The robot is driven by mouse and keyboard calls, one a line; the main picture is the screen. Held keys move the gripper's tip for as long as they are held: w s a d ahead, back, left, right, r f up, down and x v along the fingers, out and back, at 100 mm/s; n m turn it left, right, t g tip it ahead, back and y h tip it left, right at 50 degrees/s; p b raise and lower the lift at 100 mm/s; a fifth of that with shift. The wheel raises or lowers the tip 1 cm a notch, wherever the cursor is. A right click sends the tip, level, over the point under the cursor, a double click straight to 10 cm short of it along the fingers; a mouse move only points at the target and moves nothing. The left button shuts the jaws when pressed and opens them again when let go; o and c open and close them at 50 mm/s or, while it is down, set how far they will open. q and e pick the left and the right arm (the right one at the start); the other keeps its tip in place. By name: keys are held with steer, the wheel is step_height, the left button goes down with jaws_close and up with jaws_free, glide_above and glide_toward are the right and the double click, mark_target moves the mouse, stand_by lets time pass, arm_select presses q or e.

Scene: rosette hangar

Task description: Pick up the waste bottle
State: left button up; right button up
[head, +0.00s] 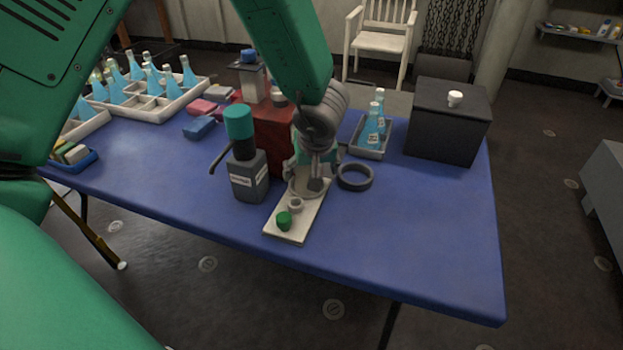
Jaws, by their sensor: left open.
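A square dark grey bottle (249,180) with a white label and a tall teal cap stands upright on the blue table, left of centre. It looks like the waste bottle, but its label is too small to read. A dark curved piece sticks out at its left. My left gripper (312,184) is open and points down over a pale board, just right of the bottle and apart from it. The gripper's own body hides part of its fingers and of the board. My right gripper is not in view.
The pale board (287,228) carries a green cap (284,220) and a small ring. A dark ring (355,177) lies to the right. A red block (272,130) stands behind the bottle. A tray of blue bottles (367,147) and a black box (447,125) stand farther right. The table's front right is clear.

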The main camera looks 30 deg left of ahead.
arm_select(q)
steer(key=shift+a, duration=0.3)
steer(key=shift+c, duration=0.3)
steer(key=shift+a, duration=0.25)
steer(key=c, duration=1.3)
steer(key=shift+d, duration=0.1)
steer(key=shift+c, duration=0.2)
steer(key=shift+d+r, duration=0.1)
steer(key=shift+d, duration=0.1)
